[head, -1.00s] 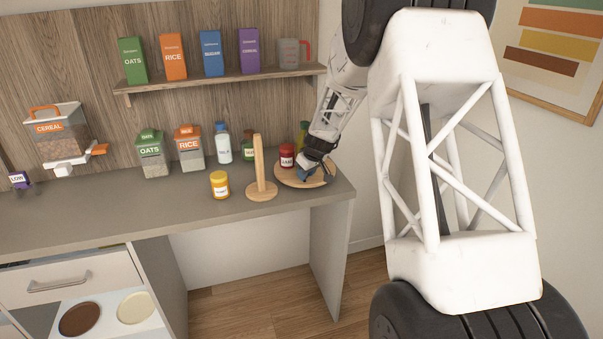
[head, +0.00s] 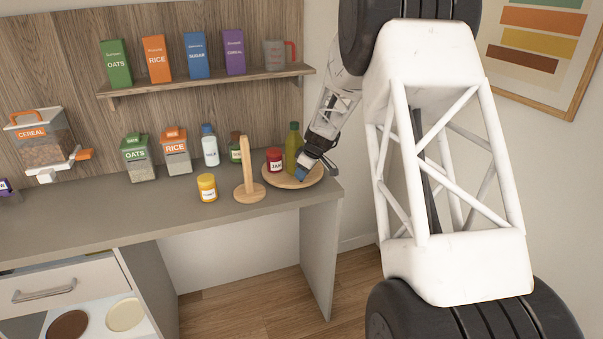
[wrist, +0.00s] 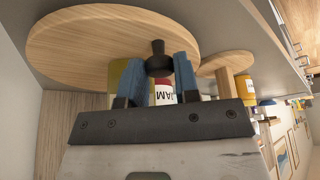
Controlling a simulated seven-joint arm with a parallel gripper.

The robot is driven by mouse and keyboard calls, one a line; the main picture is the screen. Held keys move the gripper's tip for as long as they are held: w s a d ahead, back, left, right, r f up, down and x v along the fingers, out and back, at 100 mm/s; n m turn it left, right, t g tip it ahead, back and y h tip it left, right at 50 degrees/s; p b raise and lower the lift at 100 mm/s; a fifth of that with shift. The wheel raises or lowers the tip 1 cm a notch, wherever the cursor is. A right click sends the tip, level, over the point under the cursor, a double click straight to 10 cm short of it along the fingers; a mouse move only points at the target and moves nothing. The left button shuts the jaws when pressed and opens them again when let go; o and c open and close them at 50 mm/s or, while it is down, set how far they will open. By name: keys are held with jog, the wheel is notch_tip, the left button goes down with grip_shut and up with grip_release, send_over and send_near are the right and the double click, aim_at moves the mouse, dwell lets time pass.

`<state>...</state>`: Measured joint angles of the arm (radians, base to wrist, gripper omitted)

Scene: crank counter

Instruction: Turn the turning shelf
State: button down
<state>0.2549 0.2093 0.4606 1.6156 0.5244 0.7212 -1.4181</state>
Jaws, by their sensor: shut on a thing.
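The turning shelf (head: 270,179) is a round wooden disc at the right end of the counter. A red jam jar (head: 274,161) and a green bottle (head: 293,148) stand on it. In the wrist view, the disc (wrist: 80,45) shows upside down with a black knob (wrist: 158,58) at its rim. My gripper (wrist: 159,75) has its blue fingers on either side of the knob, shut on it. In the head view, my gripper (head: 303,172) is at the right part of the disc, and the knob cannot be made out.
A bottle of milk (head: 210,146), a dark bottle and canisters stand behind. The front counter is clear.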

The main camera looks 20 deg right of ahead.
dwell(0.3)
jog(key=c, duration=1.1)
grip_release()
jog(key=shift+c, duration=0.2)
jog(key=shift+r, duration=0.1)
jog(key=v, duration=0.7)
jog(key=shift+r, duration=0.3)
jog(key=shift+s+d, duration=0.1)
jog(key=shift+s, duration=0.05)
